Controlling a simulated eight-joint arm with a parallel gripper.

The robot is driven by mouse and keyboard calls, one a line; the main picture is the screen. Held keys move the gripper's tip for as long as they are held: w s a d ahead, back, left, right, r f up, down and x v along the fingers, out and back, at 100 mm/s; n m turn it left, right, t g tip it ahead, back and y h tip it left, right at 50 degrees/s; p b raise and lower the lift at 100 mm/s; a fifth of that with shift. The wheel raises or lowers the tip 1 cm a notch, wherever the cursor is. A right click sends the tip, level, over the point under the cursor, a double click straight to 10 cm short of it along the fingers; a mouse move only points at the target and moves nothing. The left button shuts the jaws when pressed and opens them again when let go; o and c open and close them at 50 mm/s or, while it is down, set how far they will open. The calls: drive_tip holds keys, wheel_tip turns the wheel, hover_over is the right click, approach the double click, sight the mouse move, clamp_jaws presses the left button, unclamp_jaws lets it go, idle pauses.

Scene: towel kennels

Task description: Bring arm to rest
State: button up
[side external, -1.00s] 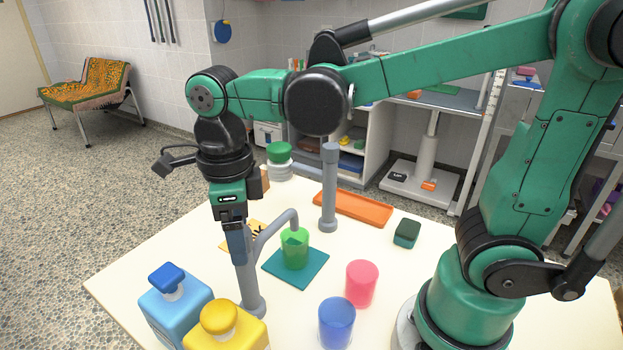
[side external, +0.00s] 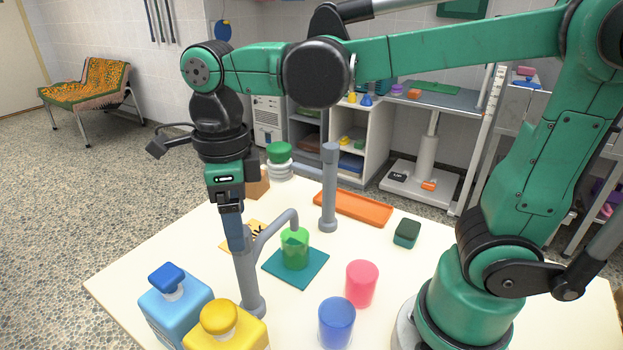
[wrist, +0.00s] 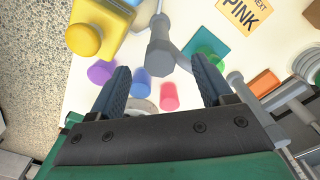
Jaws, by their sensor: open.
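My gripper (side external: 234,240) is open and empty, pointing down above the table beside the grey bent pipe (side external: 248,275). In the wrist view my two fingers (wrist: 161,70) are spread wide, with the pipe's top showing between and beyond them. In the side view the fingers overlap the pipe; I cannot tell whether they touch it. A green cup (side external: 295,255) stands on the teal mat (side external: 290,277) under the pipe's spout. A pink cup (side external: 362,284) and a blue cup (side external: 336,324) stand to the right. A purple cup (wrist: 101,72) shows in the wrist view.
A blue bottle (side external: 176,305) and a yellow bottle (side external: 225,335) stand at the front left. A grey post (side external: 329,190), an orange tray (side external: 352,208) and a dark green block (side external: 407,233) stand farther back. A yellow card reading "NEXT PINK" (wrist: 243,14) lies on the table.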

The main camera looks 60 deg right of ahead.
wheel_tip(320, 180, up, 2)
drive_tip(key=shift+r, duration=0.2)
wheel_tip(320, 180, down, 5)
drive_tip(key=shift+f, duration=0.15)
drive_tip(key=n, duration=1.8)
drive_tip(key=shift+r, duration=2.85)
